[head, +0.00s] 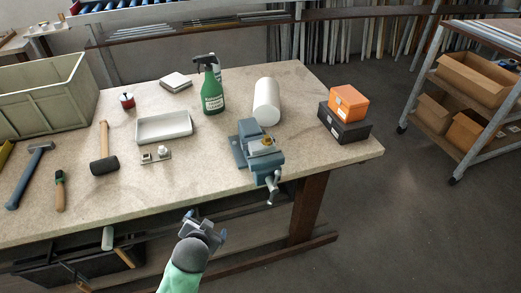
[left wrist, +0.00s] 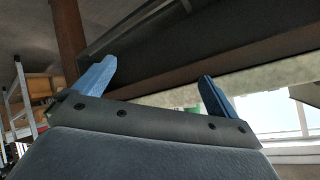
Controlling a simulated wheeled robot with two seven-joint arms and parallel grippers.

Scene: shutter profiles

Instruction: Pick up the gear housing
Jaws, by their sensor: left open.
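No part stands out clearly as the gear housing. A small brass-coloured part (head: 267,140) sits at the top of the blue-grey vise (head: 250,153) near the bench's front edge. A small grey metal piece with a block and a round knob (head: 156,154) lies on the bench left of the vise; either could be the housing, and I cannot tell which. My left gripper (head: 204,224) is in front of the bench edge, below and left of the vise, apart from both parts. Its blue fingers stand apart and empty in the left wrist view (left wrist: 157,75). My right gripper does not show.
On the bench (head: 215,158) stand a pale tray (head: 164,127), a green spray bottle (head: 212,88), a white cylinder (head: 266,101), and orange (head: 348,103) and black (head: 343,125) boxes. A mallet (head: 104,155) and a grey-green crate (head: 45,95) are at left. The front edge lies above my gripper.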

